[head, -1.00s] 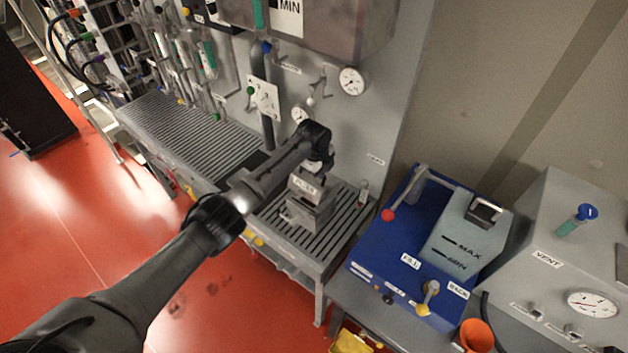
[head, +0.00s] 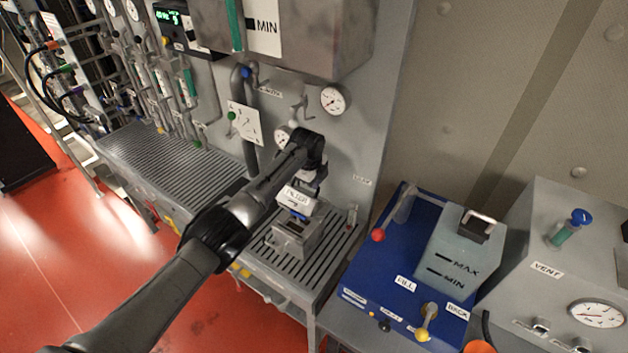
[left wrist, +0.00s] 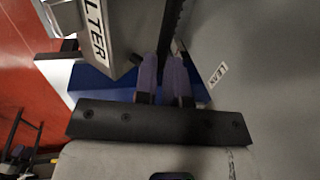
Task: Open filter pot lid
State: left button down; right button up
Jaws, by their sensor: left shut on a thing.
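The filter pot (head: 297,240) is a small grey metal box on the slatted grey bench. Its lid (head: 297,198), with a FILTER label, stands tilted above the body, and a dark gap shows between them. My left gripper (head: 312,178) is at the top of the lid and is shut on it; the arm partly hides the grip. In the left wrist view the two purplish fingers (left wrist: 160,78) are close together around a dark strip, beside the labelled lid (left wrist: 85,25). My right gripper is not in view.
A gauge (head: 335,99) and valves are on the wall panel behind the pot, under a steel tank (head: 325,35). A blue unit (head: 375,270) with a red-knobbed lever stands to the right. The slatted bench (head: 165,160) is bare to the left.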

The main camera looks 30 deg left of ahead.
pick_arm(q)
jog(key=c, duration=1.2)
grip_release()
jog(key=shift+s+a+f, duration=0.1)
jog(key=shift+s+f, duration=0.35)
jog(key=shift+f, duration=0.3)
jog(key=shift+o, duration=0.2)
jog(key=shift+r, duration=0.1)
jog(key=shift+w+r, duration=0.1)
jog(key=shift+d+r, duration=0.2)
jog(key=shift+r, duration=0.4)
jog(key=v, duration=1.2)
jog(key=shift+a+r, duration=0.25)
jog(key=shift+f, duration=0.1)
